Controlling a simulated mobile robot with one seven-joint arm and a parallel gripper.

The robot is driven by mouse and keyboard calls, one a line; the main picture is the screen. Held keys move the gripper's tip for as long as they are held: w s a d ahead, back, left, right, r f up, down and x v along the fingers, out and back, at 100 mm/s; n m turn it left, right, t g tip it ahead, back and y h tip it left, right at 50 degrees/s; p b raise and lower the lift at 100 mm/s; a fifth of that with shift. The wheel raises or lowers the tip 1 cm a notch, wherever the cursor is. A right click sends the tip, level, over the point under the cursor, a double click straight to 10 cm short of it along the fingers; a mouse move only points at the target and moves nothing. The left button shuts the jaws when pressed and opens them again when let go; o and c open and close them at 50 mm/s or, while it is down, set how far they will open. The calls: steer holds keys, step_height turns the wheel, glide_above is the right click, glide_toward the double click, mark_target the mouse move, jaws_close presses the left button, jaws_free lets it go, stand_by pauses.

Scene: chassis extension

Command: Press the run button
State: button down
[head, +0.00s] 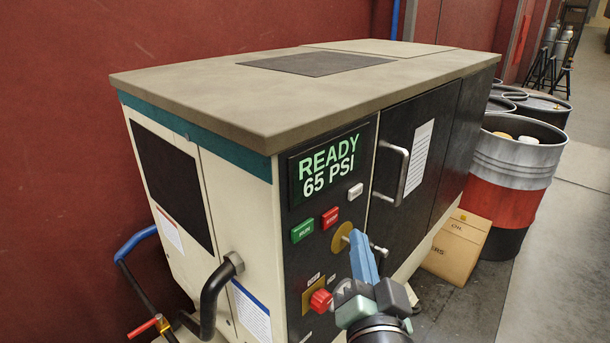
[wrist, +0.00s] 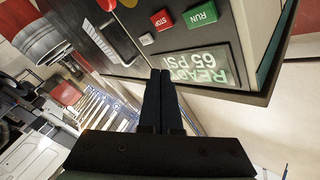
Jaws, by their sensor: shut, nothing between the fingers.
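The green run button (head: 302,231) is on the dark front panel of the machine, below the lit display (head: 328,165) reading "READY 65 PSI". It also shows upside down at the top of the wrist view (wrist: 203,14). The red stop button (head: 330,218) is just right of it in the head view. My gripper (head: 357,236) is shut and empty, its blue fingers pointing up, to the right of and slightly below the run button in the head view. In the wrist view the dark fingertips (wrist: 160,74) overlap the display's edge. They do not cover the run button.
A white button (head: 355,191) sits above the stop button. A yellow disc (head: 341,237) is partly behind my fingers, and a red knob (head: 320,300) is lower on the panel. A door handle (head: 391,172) sticks out to the right. A drum (head: 515,165) and a carton (head: 456,247) stand at right.

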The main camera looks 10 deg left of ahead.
mark_target(313, 231)
steer(key=s+f+m+g+p, duration=0.1)
steer(key=p, duration=0.2)
steer(key=s+d+m+g+p, duration=0.1)
steer(key=p, duration=0.3)
steer(key=s+f+m+g+p, duration=0.1)
steer(key=p, duration=0.2)
steer(key=shift+d+f+m, duration=0.25)
steer(key=shift+f+m, duration=0.05)
steer(key=shift+m, duration=0.1)
steer(key=shift+w+a+p, duration=0.1)
steer(key=shift+p, duration=0.2)
steer(key=w+a+p, duration=0.3)
steer(key=w+a, duration=0.2)
steer(key=a, duration=0.2)
steer(key=shift+r, duration=0.1)
stand_by(1.4)
steer(key=shift+w+a+p, duration=0.25)
steer(key=shift+a+p, duration=0.05)
steer(key=shift+a, duration=0.05)
